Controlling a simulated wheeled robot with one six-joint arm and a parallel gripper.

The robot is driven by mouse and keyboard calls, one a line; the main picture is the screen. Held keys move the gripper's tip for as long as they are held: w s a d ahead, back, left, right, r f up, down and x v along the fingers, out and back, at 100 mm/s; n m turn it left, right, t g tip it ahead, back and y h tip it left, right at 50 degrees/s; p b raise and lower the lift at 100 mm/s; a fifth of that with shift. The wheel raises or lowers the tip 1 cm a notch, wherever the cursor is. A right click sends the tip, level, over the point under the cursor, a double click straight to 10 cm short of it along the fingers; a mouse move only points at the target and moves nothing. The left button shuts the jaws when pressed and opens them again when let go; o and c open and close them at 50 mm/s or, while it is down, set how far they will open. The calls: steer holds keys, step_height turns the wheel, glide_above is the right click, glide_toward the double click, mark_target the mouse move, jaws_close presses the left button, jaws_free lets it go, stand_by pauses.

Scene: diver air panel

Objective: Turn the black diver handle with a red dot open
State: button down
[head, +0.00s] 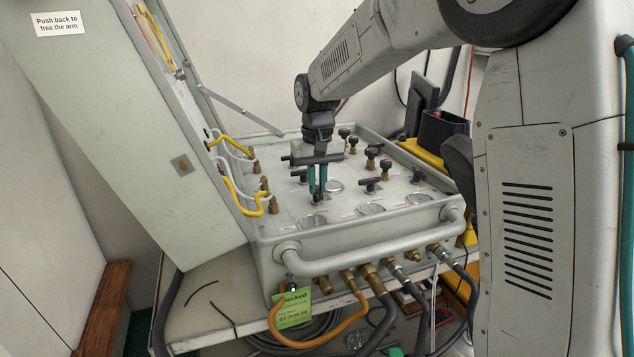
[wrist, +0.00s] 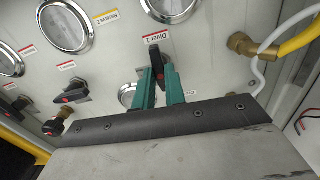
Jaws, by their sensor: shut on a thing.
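The black handle (wrist: 155,56) beside the red "Diver 1" label sits on the grey panel between my green fingertips in the wrist view. A small red mark shows low on it, partly hidden by the fingers. My gripper (wrist: 160,80) is shut on this handle. In the head view my gripper (head: 317,189) reaches down onto the panel near its front left, and the handle (head: 318,198) shows only as a small dark shape at the fingertips. Another black handle with a red dot (wrist: 75,91) stands to the left in the wrist view.
Round gauges (wrist: 68,25) surround the handles. Several black knobs (head: 371,152) stand on the right and back of the panel. Yellow hose (head: 243,196) and brass fittings (head: 273,205) line its left side, beside the raised lid (head: 150,130). A pipe rail (head: 370,247) runs along the front.

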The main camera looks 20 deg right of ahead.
mark_target(322, 194)
steer(key=c, duration=1.5)
jaws_free()
steer(key=shift+o, duration=0.2)
steer(key=shift+r, duration=0.1)
step_height(322, 194, up, 8)
steer(key=shift+f, duration=0.15)
steer(key=s+f, duration=0.2)
steer(key=shift+s+f+g, duration=0.2)
steer(key=shift+s+g, duration=0.1)
steer(key=s+d+t, duration=0.1)
steer(key=s, duration=1.5)
steer(key=s+d+f+t, duration=0.1)
steer(key=s+d, duration=0.1)
steer(key=s, duration=1.5)
steer(key=shift+f+n, duration=0.3)
